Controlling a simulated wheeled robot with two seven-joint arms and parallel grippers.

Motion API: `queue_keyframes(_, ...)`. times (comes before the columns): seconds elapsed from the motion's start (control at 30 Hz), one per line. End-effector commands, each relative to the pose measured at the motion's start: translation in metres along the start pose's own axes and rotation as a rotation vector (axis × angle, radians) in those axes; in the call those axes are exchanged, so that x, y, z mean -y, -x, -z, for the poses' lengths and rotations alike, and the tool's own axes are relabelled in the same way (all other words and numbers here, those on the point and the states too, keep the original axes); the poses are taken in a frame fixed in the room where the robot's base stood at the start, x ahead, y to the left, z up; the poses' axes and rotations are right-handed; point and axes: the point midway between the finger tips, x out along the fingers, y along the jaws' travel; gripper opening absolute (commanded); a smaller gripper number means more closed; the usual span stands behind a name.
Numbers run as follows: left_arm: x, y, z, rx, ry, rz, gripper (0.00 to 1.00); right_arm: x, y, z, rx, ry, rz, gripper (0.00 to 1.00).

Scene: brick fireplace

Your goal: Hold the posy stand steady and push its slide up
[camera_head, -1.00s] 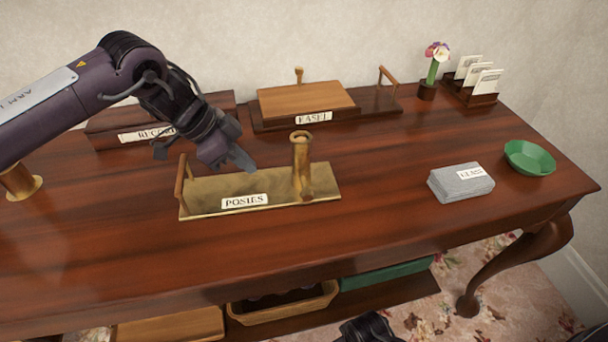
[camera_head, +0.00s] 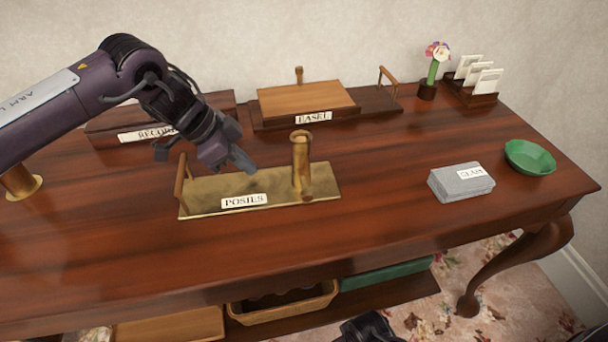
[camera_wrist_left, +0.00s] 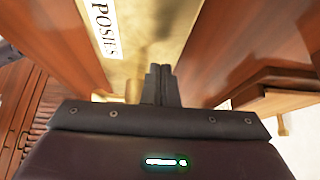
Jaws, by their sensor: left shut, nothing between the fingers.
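The posy stand is a brass plate (camera_head: 225,188) labelled POSIES on the table. A wooden handle (camera_head: 180,179) stands upright at its left end. A brass post (camera_head: 300,163) with a ring-like top stands near its right end; I cannot make out the slide clearly on it. My left gripper (camera_head: 246,163) is above the plate between handle and post, nearer the post, empty. In the left wrist view its fingers (camera_wrist_left: 161,84) are together, pointing at the brass plate (camera_wrist_left: 150,30). My right gripper's fingers are not visible; only a dark arm part shows at the bottom edge.
Behind stand the easel board (camera_head: 305,98) and a records box (camera_head: 110,125). To the right lie a grey stack (camera_head: 460,183), a green bowl (camera_head: 530,157), a flower holder (camera_head: 428,90) and a card rack (camera_head: 478,96). The table front (camera_head: 330,235) is clear.

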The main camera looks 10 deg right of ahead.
Motion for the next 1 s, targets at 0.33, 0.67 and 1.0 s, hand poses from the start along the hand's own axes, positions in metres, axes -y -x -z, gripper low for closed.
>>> queue_keyframes(0.33,0.0,-0.006,-0.004,-0.001,0.0,0.0,0.0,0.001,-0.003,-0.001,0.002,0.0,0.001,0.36)
queue_keyframes(0.67,0.0,-0.012,-0.007,-0.001,0.001,0.0,0.0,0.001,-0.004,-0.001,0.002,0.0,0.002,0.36)
queue_keyframes(1.0,0.0,-0.017,-0.011,0.001,0.002,-0.001,0.0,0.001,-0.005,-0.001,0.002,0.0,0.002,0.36)
